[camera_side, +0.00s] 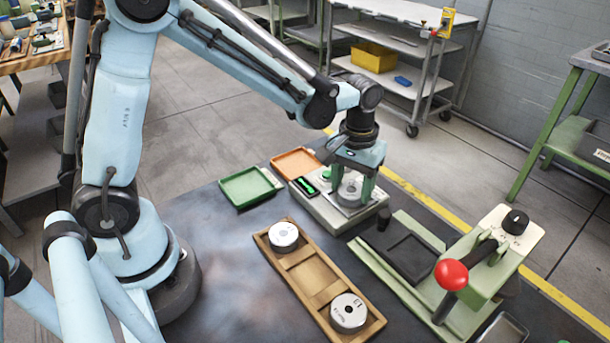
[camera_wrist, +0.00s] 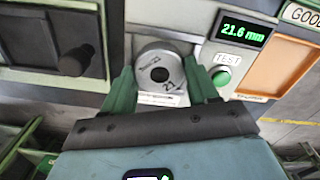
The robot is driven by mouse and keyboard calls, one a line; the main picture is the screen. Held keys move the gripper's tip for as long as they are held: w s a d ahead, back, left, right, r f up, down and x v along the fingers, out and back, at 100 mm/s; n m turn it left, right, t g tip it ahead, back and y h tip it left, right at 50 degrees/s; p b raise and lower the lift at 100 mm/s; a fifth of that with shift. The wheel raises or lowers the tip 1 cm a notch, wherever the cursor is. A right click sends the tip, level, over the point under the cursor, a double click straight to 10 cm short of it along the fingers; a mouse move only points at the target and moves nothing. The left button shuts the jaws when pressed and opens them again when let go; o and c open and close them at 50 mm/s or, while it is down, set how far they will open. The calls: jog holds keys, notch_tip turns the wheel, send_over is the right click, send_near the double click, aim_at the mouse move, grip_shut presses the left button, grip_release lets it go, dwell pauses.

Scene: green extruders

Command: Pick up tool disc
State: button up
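A grey metal disc (camera_wrist: 160,73) with a dark centre hole and handwritten marks sits on the plate of a measuring station (camera_side: 336,208), whose green display reads 21.6 mm in the wrist view. My gripper (camera_side: 350,190) points down over it, with a green finger on either side of the disc. I cannot tell whether the fingers press on it. The fingers partly hide the disc (camera_side: 350,188) in the side view. Two more discs lie in a wooden tray (camera_side: 302,268): one at its far end (camera_side: 284,235) and one with black marks at its near end (camera_side: 348,312).
A green tray (camera_side: 249,187) and an orange tray (camera_side: 296,163) lie behind the station, both looking empty. A green press (camera_side: 460,275) with a red-knobbed lever stands at the right. A dark knob stands between station and press. The mat left of the wooden tray is clear.

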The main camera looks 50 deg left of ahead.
jog(key=c, duration=0.9)
jog(key=shift+r, duration=0.1)
